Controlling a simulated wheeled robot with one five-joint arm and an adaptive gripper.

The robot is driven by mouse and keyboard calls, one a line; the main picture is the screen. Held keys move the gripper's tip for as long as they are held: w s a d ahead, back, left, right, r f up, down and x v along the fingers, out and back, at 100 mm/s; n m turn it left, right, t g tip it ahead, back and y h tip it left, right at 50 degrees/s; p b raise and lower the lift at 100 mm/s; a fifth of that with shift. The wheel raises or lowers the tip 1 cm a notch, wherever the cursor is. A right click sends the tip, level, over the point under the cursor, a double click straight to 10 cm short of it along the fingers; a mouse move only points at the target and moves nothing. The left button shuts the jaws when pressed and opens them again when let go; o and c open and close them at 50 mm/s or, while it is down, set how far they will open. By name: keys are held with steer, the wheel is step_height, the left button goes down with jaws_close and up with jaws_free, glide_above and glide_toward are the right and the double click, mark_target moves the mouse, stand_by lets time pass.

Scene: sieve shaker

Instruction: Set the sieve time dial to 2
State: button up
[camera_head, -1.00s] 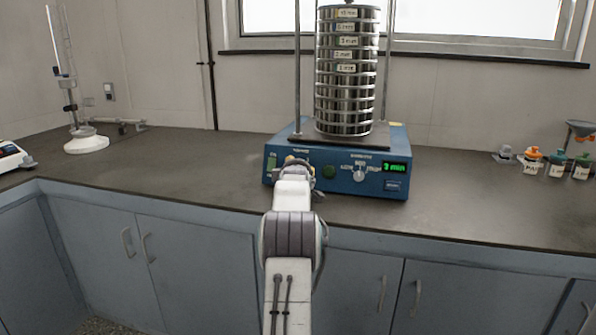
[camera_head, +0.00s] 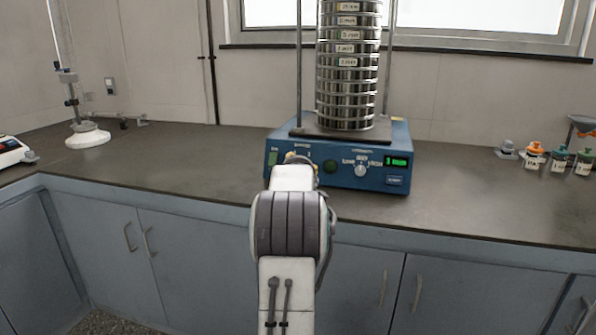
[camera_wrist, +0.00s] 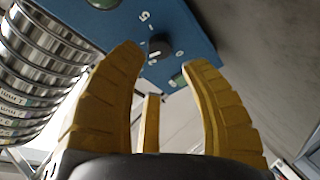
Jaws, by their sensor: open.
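The blue sieve shaker base (camera_head: 385,183) stands on the counter, its front panel facing me. In the wrist view a dark round dial (camera_wrist: 159,46) with a pale pointer mark sits on the blue panel; a 5 and a 0 are printed around it. My gripper (camera_wrist: 163,57) is open, its yellow fingers on either side of the dial in the picture; contact cannot be told. In the head view my gripper (camera_head: 300,160) is at the panel's left part and hides that dial. A green display (camera_head: 398,162) appears to read 3 min.
A pale knob (camera_head: 361,170) and a green button (camera_head: 330,166) are right of my gripper. The sieve stack (camera_head: 347,85) rises between two rods. Small bottles (camera_head: 534,156) stand at right; a burette stand (camera_head: 88,136) is at left.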

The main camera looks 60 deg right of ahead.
steer(key=shift+v, duration=2.3)
